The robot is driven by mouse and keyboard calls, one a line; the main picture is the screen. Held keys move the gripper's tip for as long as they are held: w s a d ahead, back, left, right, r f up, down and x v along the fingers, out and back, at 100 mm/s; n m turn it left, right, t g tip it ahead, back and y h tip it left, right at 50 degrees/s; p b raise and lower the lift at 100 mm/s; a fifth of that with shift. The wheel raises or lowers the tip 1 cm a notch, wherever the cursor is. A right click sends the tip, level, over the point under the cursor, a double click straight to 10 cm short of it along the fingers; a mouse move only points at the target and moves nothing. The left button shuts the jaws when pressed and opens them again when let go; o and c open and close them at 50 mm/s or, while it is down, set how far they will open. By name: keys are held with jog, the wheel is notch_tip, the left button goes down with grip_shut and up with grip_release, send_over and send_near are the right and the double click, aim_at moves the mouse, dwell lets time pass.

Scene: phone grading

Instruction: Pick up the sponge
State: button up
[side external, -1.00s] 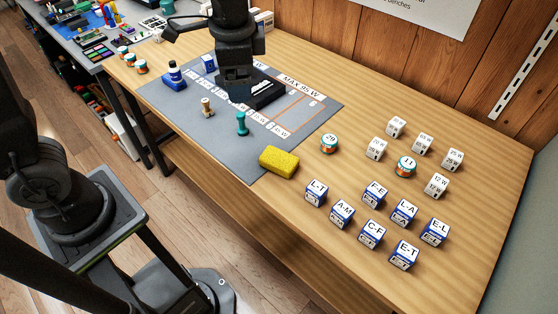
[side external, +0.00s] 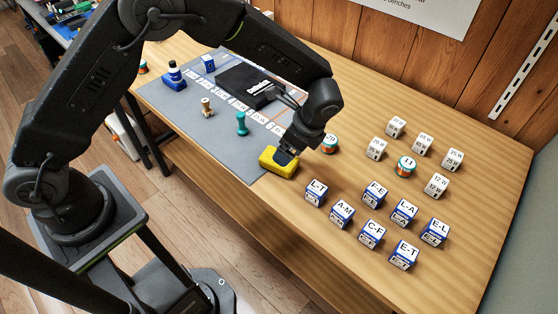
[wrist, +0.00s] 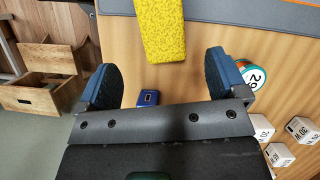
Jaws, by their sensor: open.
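The yellow sponge (side external: 278,162) lies at the near right corner of the grey mat on the wooden table. In the wrist view the sponge (wrist: 160,28) is at the top centre, ahead of my fingertips and lined up roughly between them. My gripper (side external: 288,154) is low over the sponge in the side view and hides part of its top. In the wrist view my gripper (wrist: 162,75) has its two blue-and-black fingers spread wide, with nothing between them.
A labelled round tin (side external: 330,143) stands close right of my gripper; it also shows in the wrist view (wrist: 254,75). Several lettered blue-and-white cubes (side external: 316,193) stand to the right.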

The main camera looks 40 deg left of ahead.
jog(key=x, duration=0.8)
jog(key=shift+w+d+f, duration=0.1)
jog(key=shift+w, duration=0.05)
jog(key=shift+c, duration=0.4)
jog(key=c, duration=0.9)
